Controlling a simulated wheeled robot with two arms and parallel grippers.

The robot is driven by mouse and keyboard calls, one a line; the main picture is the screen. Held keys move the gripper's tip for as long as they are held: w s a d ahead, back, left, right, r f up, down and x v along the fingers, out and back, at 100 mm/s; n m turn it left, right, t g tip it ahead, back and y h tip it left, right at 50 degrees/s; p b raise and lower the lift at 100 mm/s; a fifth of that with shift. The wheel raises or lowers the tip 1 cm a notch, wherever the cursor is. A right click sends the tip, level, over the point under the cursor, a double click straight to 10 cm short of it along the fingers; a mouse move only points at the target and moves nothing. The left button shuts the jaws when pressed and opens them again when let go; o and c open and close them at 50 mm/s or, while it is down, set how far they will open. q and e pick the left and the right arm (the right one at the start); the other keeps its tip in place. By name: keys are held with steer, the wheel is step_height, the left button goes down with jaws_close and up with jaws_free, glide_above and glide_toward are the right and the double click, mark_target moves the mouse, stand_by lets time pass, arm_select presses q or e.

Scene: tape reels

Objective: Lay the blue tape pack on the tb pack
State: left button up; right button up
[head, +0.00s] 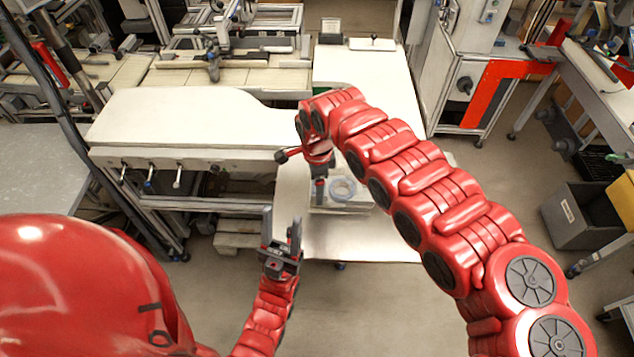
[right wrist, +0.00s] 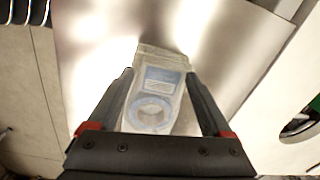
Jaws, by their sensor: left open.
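A clear pack with a pale blue tape ring (head: 342,189) lies on the metal worktop, below my right gripper (head: 320,197). In the right wrist view, the pack (right wrist: 153,111) has a blue label and ring and shows between the two fingers. These fingers (right wrist: 159,76) are apart, with gaps beside the pack; I see no grip on it. Another clear layer (right wrist: 158,54) shows at its far edge, but I cannot tell whether it is a separate tb pack. My left gripper (head: 281,238) is open and empty, in front of the bench and left of the worktop.
A white bench (head: 185,120) with knobs along its front edge stands at left centre. The metal worktop (head: 365,238) is bare around the packs. A dark grey bin (head: 580,218) stands on the floor at right. A machine with a red panel (head: 495,93) stands behind.

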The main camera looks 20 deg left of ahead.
steer(key=shift+o, duration=0.9)
steer(key=shift+r, duration=0.3)
step_height(320, 180, up, 12)
steer(key=b, duration=0.5)
steer(key=shift+s+f, duration=0.2)
steer(key=shift+f, duration=0.05)
